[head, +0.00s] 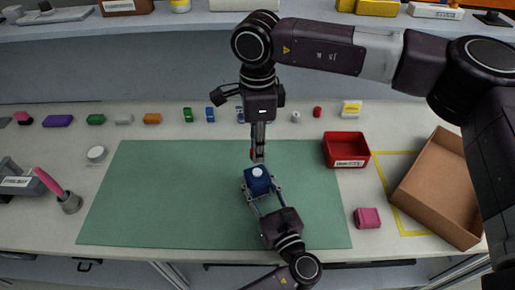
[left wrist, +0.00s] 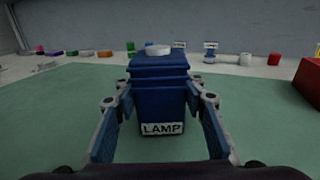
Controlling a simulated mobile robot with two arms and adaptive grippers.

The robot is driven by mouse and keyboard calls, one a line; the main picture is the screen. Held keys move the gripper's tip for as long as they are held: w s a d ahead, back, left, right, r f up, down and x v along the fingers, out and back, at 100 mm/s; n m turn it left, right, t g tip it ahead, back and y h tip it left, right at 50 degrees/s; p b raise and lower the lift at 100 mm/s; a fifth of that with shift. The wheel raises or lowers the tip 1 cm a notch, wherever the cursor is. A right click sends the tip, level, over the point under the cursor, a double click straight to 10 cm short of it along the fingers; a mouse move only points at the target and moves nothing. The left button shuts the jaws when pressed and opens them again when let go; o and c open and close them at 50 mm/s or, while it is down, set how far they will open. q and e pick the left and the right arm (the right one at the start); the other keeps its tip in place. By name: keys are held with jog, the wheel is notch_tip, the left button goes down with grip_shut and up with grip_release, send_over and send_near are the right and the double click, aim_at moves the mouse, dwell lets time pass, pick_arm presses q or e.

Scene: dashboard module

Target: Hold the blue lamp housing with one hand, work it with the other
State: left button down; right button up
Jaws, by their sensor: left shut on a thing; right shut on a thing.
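The blue lamp housing (head: 257,181) is a box with a white round piece on top, over the green mat (head: 160,200). In the left wrist view the housing (left wrist: 158,95) looks upright, with a LAMP label facing me. My left gripper (head: 262,192) is shut on it, one finger on each side. My right gripper (head: 258,155) points down just behind the housing, shut on a small red thing (head: 253,154) that is mostly hidden by the fingers. I see a gap between it and the housing. I cannot tell whether the housing touches the mat.
A red bin (head: 345,148) stands right of the mat's far corner, with an open cardboard box (head: 440,190) farther right. A pink block (head: 367,218) lies near the front. Several small coloured parts line the back. The mat's left half is clear.

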pick_arm(q)
jog(key=c, duration=1.2)
grip_release()
jog(key=shift+o, duration=0.2)
